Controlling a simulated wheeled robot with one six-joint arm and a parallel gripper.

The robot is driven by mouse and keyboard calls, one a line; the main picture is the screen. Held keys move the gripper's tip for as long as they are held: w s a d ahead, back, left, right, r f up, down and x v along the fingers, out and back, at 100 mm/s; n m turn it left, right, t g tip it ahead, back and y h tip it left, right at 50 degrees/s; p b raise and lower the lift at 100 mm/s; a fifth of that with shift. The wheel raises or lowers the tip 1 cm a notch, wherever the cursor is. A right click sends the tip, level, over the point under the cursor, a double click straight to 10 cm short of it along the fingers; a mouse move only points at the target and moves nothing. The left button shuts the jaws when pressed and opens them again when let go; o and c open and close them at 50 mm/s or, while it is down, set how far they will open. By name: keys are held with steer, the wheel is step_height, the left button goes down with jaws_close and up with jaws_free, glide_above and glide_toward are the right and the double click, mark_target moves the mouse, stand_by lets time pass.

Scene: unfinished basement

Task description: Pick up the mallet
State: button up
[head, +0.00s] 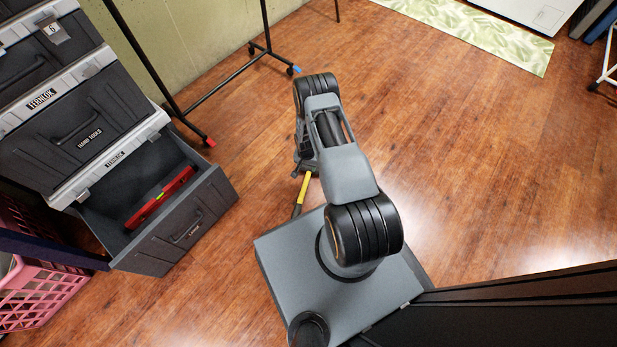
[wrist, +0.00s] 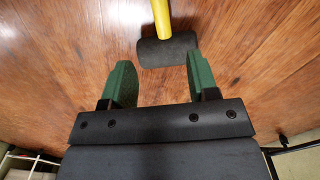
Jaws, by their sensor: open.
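The mallet lies on the wood floor; its yellow handle (head: 304,188) shows in the head view just beyond my base, with a dark grip end toward the base. In the wrist view the mallet (wrist: 168,50) shows its black head and part of the yellow handle, which runs off the top edge. My gripper (wrist: 160,73) is open, its two green fingers apart and empty. The mallet head appears just ahead of the fingertips, roughly in line with the gap, not between them. In the head view my arm hides most of the gripper and the mallet head.
A stacked toolbox (head: 55,120) stands at left, its bottom drawer (head: 185,222) pulled out with a red level (head: 160,198) inside. A pink basket (head: 38,293) is at lower left. A black rack (head: 225,88) stands behind. The floor (head: 470,150) to the right is clear.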

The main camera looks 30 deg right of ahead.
mark_target(307, 177)
step_height(307, 177, down, 6)
steer(key=shift+f+b, duration=0.2)
steer(key=shift+b, duration=0.95)
step_height(307, 177, down, 5)
steer(key=b, duration=0.3)
steer(key=shift+f, duration=0.15)
steer(key=shift+c, duration=0.5)
jaws_close()
